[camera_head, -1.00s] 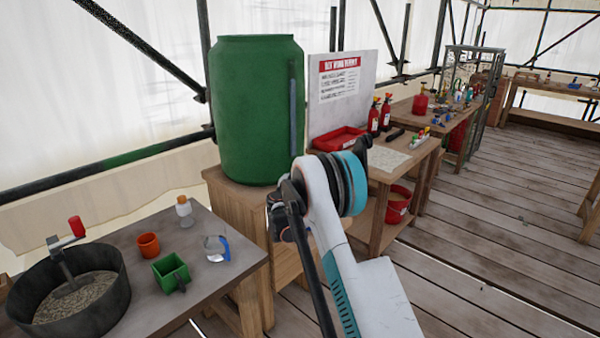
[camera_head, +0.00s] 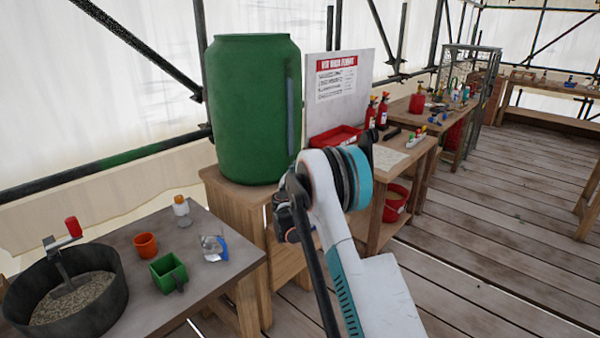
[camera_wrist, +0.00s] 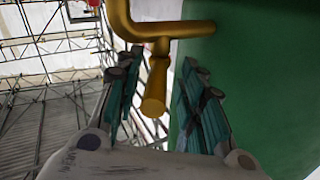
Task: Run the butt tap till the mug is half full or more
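The green water butt (camera_head: 252,110) stands on a wooden stand. Its brass tap (camera_wrist: 170,30) shows in the wrist view, with a lever (camera_wrist: 156,85) hanging down from it. My gripper (camera_wrist: 158,72) is open, with one finger on each side of the lever. I cannot tell whether either finger touches it. In the head view my arm hides the tap and gripper. On the bench at left are a green square cup with a handle (camera_head: 168,273), an orange cup (camera_head: 145,245) and a clear jug with a blue handle (camera_head: 212,245). No mug shows beneath the tap.
A black tub with a crank (camera_head: 90,300) and a white bottle with an orange cap (camera_head: 181,209) share the grey bench (camera_head: 222,278). Right of the butt are a sign board (camera_head: 338,85), a red tray (camera_head: 336,137) and a red bucket (camera_head: 395,203). Plank floor is clear at right.

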